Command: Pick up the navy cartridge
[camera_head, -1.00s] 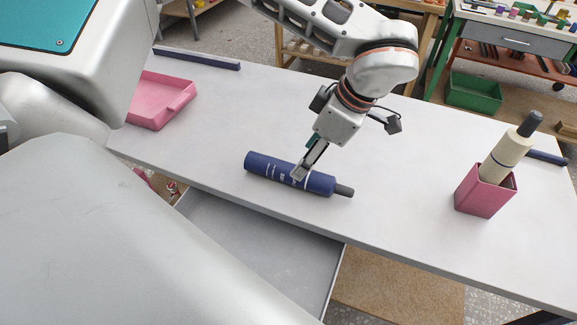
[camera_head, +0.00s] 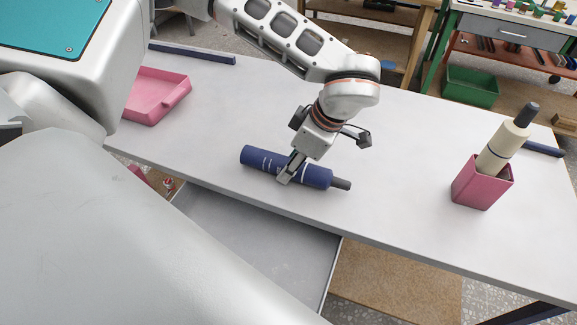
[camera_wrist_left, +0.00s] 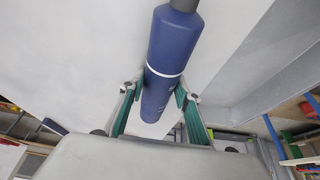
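The navy cartridge (camera_head: 311,174), a dark blue cylinder with white markings and a dark narrow tip, lies on its side on the grey table, tip to the right. My left gripper (camera_head: 288,172) points down over its middle, with a finger at the near side. In the left wrist view the cartridge (camera_wrist_left: 171,45) runs between the two green-sided fingers (camera_wrist_left: 160,92). They sit close along both sides, with no clear gap; whether they grip it is not clear. The cartridge still appears to rest on the table. My right gripper is not in view.
A pink holder (camera_head: 480,188) with a cream, dark-topped cartridge (camera_head: 505,145) leaning in it stands at the right. A pink tray (camera_head: 158,96) is at the left. Dark blue bars (camera_head: 192,54) lie near the far edge. An open grey drawer (camera_head: 255,240) juts out below the near edge.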

